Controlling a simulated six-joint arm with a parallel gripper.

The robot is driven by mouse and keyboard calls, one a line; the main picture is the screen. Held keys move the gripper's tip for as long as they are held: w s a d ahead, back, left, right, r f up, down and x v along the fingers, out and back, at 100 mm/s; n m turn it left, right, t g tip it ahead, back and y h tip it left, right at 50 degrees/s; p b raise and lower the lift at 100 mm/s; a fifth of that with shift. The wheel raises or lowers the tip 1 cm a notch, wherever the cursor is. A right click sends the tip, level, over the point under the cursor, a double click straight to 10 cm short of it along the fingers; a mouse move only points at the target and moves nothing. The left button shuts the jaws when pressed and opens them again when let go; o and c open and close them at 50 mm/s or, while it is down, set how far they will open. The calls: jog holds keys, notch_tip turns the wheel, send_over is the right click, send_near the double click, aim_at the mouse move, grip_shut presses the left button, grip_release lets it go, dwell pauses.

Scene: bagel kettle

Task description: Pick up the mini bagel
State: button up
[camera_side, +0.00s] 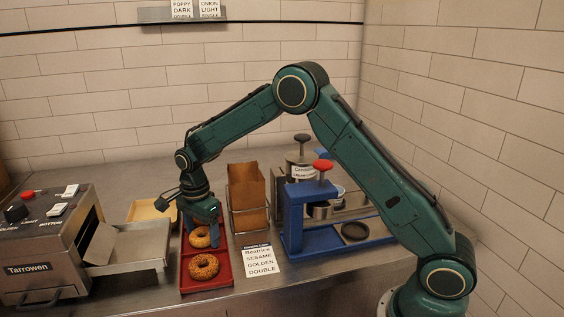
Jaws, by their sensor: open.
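Two mini bagels lie on a red tray (224,283). The front mini bagel (204,266) is seeded and lies flat in the tray's near half. The rear mini bagel (200,237) lies in the far half and is partly hidden at its top by my gripper. My gripper (201,222) points down over the rear bagel, open. I cannot tell from this view whether its fingers touch or straddle that bagel.
A Tarrowen toaster (40,245) with a metal chute (125,262) stands left of the tray. A brown paper bag in a rack (246,187), a blue press (291,218) with a red knob and a printed order card (261,259) are to the right. A tan board (150,210) lies behind.

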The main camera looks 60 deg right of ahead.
jog(key=c, duration=0.7)
jog(key=shift+r, duration=0.2)
notch_tip(320, 180, up, 20)
jog(key=shift+f, duration=0.15)
dwell(0.4)
jog(key=shift+d, duration=0.1)
dwell(0.4)
jog(key=s+d, duration=0.1)
jog(key=d, duration=0.4)
jog(key=s+d+r, duration=0.1)
jog(key=d, duration=0.3)
jog(key=s+d, duration=0.1)
jog(key=d, duration=0.4)
jog(key=shift+s+d+r, duration=0.2)
jog(key=shift+d+r, duration=0.05)
jog(key=shift+d, duration=0.05)
